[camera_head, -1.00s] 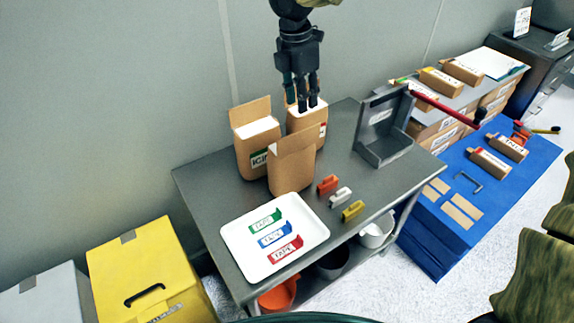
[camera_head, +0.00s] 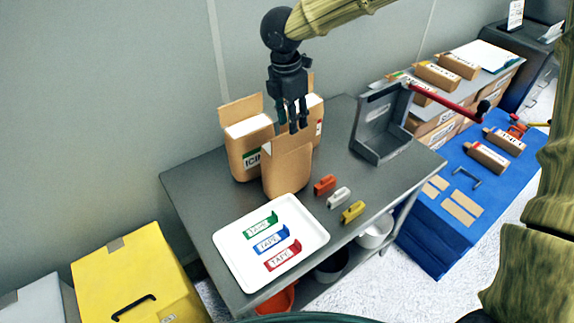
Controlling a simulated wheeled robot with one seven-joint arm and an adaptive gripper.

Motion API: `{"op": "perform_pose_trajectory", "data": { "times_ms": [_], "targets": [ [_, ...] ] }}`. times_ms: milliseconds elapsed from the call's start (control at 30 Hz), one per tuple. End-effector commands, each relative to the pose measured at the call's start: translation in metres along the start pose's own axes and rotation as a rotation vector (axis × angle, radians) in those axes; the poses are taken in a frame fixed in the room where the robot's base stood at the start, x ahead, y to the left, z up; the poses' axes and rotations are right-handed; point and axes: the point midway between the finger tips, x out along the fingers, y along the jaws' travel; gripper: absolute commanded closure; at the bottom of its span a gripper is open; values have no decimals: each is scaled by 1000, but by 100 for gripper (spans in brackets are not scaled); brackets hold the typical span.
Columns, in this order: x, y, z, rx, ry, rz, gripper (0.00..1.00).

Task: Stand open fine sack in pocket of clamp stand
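Three open brown paper sacks stand upright together on the grey metal table. The left sack (camera_head: 248,152) has a green label reading "ICIN". The front sack (camera_head: 287,172) has its raised back flap towards me and shows no label. The back right sack (camera_head: 317,112) is mostly hidden behind my gripper and the front sack. I cannot read which one is fine. My gripper (camera_head: 292,130) points down at the top of the front sack, fingers apart; contact with the flap is unclear. The grey clamp stand (camera_head: 376,140), with an upright back and low-walled base, stands empty to the right.
A white tray (camera_head: 222,240) with green, blue and red tape pieces lies at the front of the table. A red-handled tool (camera_head: 445,100) extends right of the stand. A blue platform (camera_head: 425,235) holds boxes.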

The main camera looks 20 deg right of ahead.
Motion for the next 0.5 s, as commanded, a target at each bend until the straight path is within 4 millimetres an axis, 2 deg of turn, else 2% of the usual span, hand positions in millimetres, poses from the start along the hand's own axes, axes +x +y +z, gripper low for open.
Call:
{"op": "perform_pose_trajectory", "data": {
  "times_ms": [133,500],
  "targets": [
    [9,-1,1,2,1,-2,70],
    [49,-2,2,2,2,-1,70]
  ]
}}
